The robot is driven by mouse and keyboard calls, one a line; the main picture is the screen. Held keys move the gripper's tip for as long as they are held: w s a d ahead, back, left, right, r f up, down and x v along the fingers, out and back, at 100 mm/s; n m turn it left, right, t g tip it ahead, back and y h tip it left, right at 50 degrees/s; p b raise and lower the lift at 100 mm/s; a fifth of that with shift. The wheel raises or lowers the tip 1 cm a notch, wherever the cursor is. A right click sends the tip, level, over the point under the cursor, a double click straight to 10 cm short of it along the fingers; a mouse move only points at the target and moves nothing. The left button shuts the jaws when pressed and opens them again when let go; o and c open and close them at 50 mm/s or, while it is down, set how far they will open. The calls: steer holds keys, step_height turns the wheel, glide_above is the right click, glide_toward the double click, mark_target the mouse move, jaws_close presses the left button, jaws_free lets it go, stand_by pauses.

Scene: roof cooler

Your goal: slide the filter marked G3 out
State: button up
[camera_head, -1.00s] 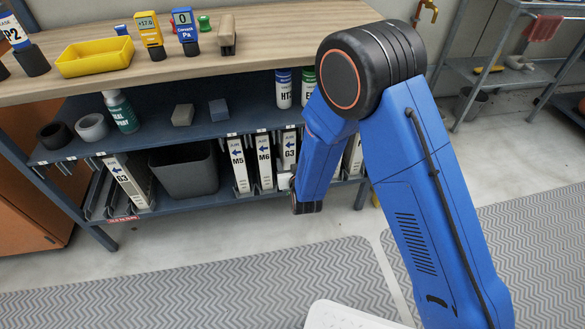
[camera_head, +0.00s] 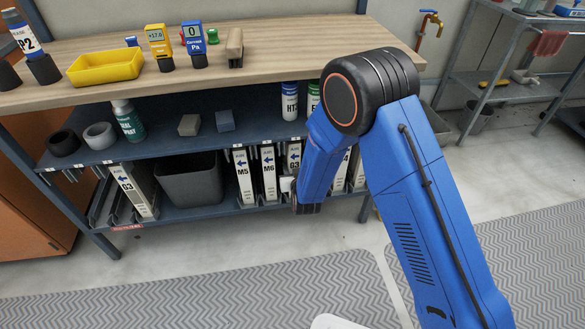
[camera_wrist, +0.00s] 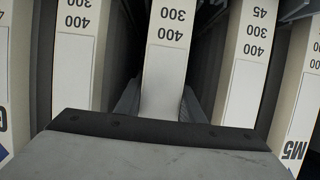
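Two filters marked G3 show in the head view. One G3 filter (camera_head: 294,158) stands upright in the row on the lower shelf, just right of the M6 filter and partly behind my arm. The other G3 filter (camera_head: 135,190) leans at the left end, left of the grey bin. My gripper's fingertips are hidden in the head view.
The M5 filter (camera_head: 243,176) and M6 filter (camera_head: 268,172) stand close beside the row's G3. A grey bin (camera_head: 190,182) is to their left. The shelf above holds bottles, rings and blocks. A yellow tray (camera_head: 105,68) and meters stand on the worktop (camera_head: 290,45).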

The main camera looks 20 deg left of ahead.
jaws_close()
steer(key=v, duration=0.9)
steer(key=shift+w, duration=0.1)
